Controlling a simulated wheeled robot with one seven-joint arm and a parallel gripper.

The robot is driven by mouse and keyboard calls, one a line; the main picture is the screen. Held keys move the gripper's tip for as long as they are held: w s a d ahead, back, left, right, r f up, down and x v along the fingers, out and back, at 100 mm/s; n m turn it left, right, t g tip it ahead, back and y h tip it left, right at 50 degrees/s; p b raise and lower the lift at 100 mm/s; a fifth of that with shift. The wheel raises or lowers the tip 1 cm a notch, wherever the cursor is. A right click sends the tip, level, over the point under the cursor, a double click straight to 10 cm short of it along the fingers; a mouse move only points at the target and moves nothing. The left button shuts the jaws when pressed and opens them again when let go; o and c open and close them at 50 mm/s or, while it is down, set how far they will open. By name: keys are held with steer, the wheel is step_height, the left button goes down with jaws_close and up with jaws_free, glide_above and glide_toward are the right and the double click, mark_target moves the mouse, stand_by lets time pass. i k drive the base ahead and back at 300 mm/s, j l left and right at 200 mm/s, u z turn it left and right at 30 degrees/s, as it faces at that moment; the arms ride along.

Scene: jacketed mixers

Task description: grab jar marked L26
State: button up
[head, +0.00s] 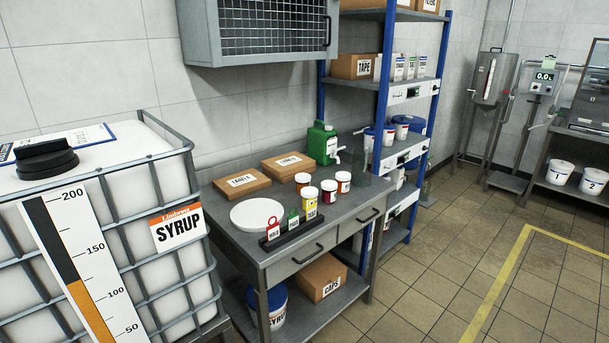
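Several small lidded jars stand close together on the grey workbench (222,232). One is an orange-brown jar (302,183) at the back left. One is a yellow jar (310,203) at the front. My gripper is not in view.
A white round plate (256,214), cartons (242,183) and a black tag rack (292,234) share the bench. A green canister (321,143) stands behind. The caged SYRUP tank (150,255) fills the left. A blue-framed shelf (384,75) stands right of the bench. Tiled floor (420,290) is open at right.

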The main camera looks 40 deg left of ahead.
mark_target(303, 180)
steer(key=i+u, duration=0.2)
steer(key=i, duration=0.55)
steer(key=i+l+u, duration=0.2)
steer(key=i, duration=0.55)
steer(key=i+j+u, duration=0.1)
steer(key=i+u, duration=0.2)
steer(key=u, duration=0.2)
steer(key=i+u, duration=0.25)
steer(key=u, duration=0.25)
steer(key=i+l+u, duration=0.15)
steer(key=i+u, duration=0.15)
steer(key=u, duration=0.2)
steer(key=i+u, duration=0.35)
steer(key=i+l+u, duration=0.1)
steer(key=u, duration=0.25)
